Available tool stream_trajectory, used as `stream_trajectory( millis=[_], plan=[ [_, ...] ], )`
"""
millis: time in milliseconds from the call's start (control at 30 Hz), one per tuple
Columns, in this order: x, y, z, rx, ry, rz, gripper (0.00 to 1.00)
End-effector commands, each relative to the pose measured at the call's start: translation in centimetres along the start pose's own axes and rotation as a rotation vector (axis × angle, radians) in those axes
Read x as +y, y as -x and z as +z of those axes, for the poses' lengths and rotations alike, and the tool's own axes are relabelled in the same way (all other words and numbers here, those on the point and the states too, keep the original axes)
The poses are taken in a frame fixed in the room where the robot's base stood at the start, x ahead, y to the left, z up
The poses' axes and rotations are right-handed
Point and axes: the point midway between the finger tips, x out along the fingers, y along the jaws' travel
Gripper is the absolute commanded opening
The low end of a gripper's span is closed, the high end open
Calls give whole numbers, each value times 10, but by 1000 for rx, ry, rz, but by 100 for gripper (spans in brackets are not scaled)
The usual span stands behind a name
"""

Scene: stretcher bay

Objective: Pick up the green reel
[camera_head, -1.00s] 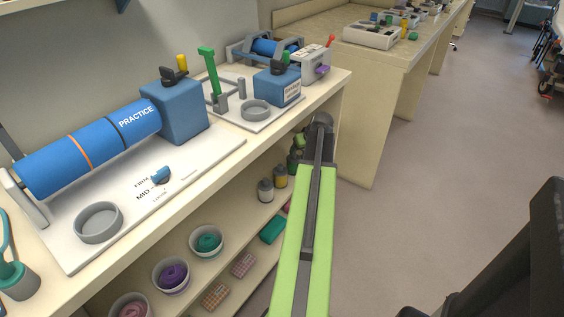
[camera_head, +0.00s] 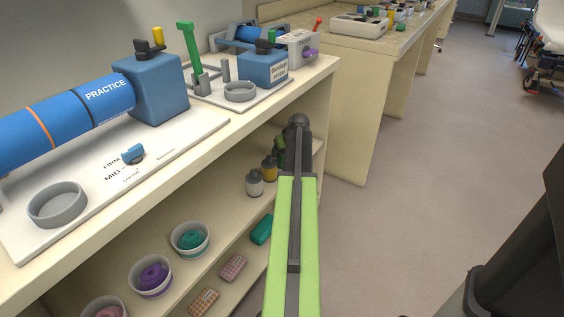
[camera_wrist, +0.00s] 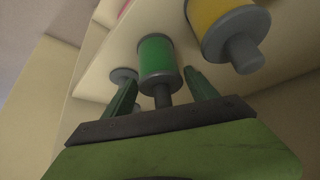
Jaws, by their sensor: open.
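The green reel (camera_wrist: 157,57) shows in the wrist view, with grey end flanges and a grey stem pointing toward my gripper. My gripper (camera_wrist: 161,76) is open, with one dark green finger on each side of the stem. The fingertips come up near the reel's closer flange; I cannot tell whether they touch it. In the head view my arm reaches to the lower shelf and hides most of that spot. Only a dark green patch shows beside the arm, and I cannot tell whether it is reel or finger.
A yellow reel (camera_wrist: 217,22) stands close to the right of the green one. The counter edge (camera_head: 150,175) overhangs the shelf. Floor (camera_head: 400,200) to the right is clear.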

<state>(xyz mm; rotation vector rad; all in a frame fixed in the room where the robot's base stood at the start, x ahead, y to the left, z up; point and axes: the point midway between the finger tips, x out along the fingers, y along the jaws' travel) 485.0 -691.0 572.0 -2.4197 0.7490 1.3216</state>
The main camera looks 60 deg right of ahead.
Motion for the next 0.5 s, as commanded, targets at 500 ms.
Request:
stream_trajectory(
  millis=[500],
  plan=[
    [-1, -46, 1, 0, 1, 0, 64]
  ],
)
